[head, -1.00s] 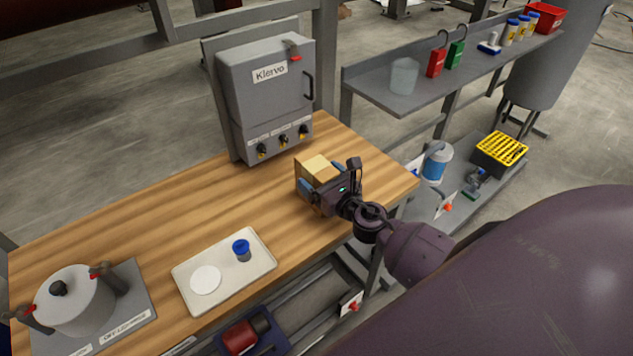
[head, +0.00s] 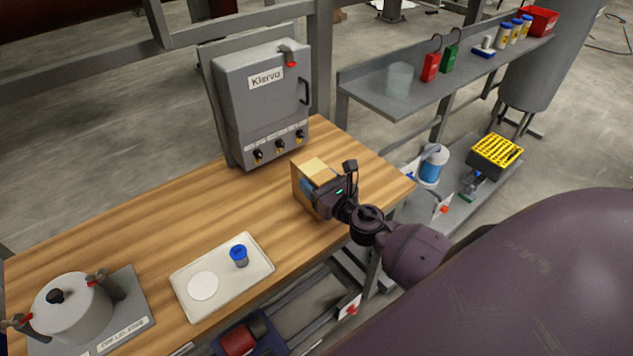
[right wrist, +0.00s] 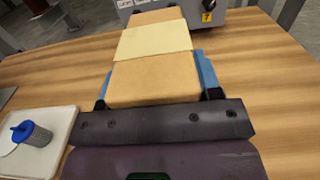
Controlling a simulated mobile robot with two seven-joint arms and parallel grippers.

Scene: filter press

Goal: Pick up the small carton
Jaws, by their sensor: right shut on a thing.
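The small carton (head: 311,172) is a tan box with a paler band across its top, near the right end of the wooden workbench. In the right wrist view the carton (right wrist: 153,77) lies between the blue finger pads of my right gripper (right wrist: 155,84), one along each side. My right gripper (head: 318,190) is shut on the carton in the head view. The carton's underside is hidden, so I cannot tell whether it touches the bench. My left gripper is not in view.
A grey Klervo cabinet (head: 262,98) stands behind the carton. A cream tray (head: 222,277) with a blue-capped jar (head: 239,256) and white disc lies to the left. A lidded pot (head: 72,309) is at far left. A grey shelf (head: 440,77) runs at right. Bare bench (head: 190,215) lies between.

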